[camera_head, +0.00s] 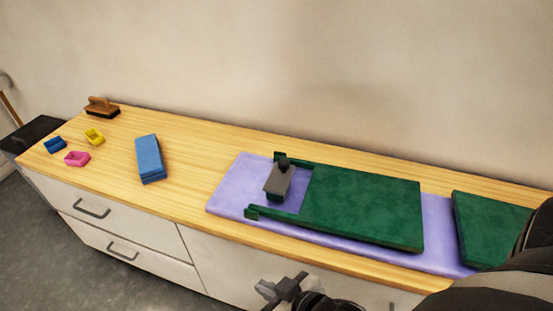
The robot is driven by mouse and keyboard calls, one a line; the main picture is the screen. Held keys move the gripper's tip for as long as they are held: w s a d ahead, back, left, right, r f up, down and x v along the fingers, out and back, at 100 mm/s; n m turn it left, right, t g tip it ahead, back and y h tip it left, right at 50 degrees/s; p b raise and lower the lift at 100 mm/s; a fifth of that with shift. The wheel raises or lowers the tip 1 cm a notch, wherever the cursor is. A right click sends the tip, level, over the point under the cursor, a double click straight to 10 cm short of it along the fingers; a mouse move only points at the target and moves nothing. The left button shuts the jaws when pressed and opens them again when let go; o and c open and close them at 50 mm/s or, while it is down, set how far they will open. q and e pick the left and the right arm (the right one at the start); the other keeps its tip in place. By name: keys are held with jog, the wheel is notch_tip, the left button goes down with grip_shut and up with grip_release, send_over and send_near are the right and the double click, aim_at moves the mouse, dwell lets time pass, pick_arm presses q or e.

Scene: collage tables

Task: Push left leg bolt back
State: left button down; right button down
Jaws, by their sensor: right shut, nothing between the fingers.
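A dark green board (365,207) lies on a purple mat (235,187) on the counter. Two narrow green legs stick out from its left end, a far one (295,161) and a near one (264,212). Each leg has a small raised end. A grey block (279,182) with a dark round knob (284,163) sits between the legs, close to the far one. I cannot tell which part is the left leg bolt. My right gripper (268,291) is shut and empty, in front of the counter and apart from the board. My left gripper is out of view.
A second green board (490,228) lies at the right, partly hidden by my arm. A blue block (150,158), a brush (101,107) and small yellow (94,136), pink (77,158) and blue (55,144) trays are at the left.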

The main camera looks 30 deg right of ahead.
aim_at(280, 173)
jog(key=w+d+r+m+t+h, duration=0.1)
jog(key=d+m+t, duration=0.1)
jog(key=d+m, duration=0.5)
jog(key=w+d+r+m+t+h, duration=0.1)
jog(key=d+r+m+t+h, duration=0.1)
jog(key=d+m, duration=0.5)
jog(key=w+d+r+m+t+h, duration=0.1)
jog(key=d+r+m+t+h, duration=0.1)
jog(key=d+m, duration=0.4)
jog(key=shift+d+r+m+t+b, duration=0.1)
jog(key=shift+d+m+t+b, duration=0.2)
jog(key=shift+d, duration=0.55)
jog(key=shift+d+r+m+t, duration=0.1)
jog(key=shift+d+t, duration=0.3)
jog(key=shift+d, duration=0.45)
jog(key=shift+w, duration=0.1)
jog(key=w+d+b, duration=0.1)
jog(key=w+d, duration=0.1)
jog(key=w, duration=1.8)
jog(key=shift+s+a+p, duration=0.15)
jog(key=shift+s+a, duration=0.05)
jog(key=shift+a, duration=0.45)
jog(key=shift+s+a+p, duration=0.15)
jog(key=shift+s+a, duration=0.05)
jog(key=shift+a, duration=0.5)
jog(key=shift+s+a+p, duration=0.15)
jog(key=shift+s+a, duration=0.05)
jog(key=shift+a, duration=0.45)
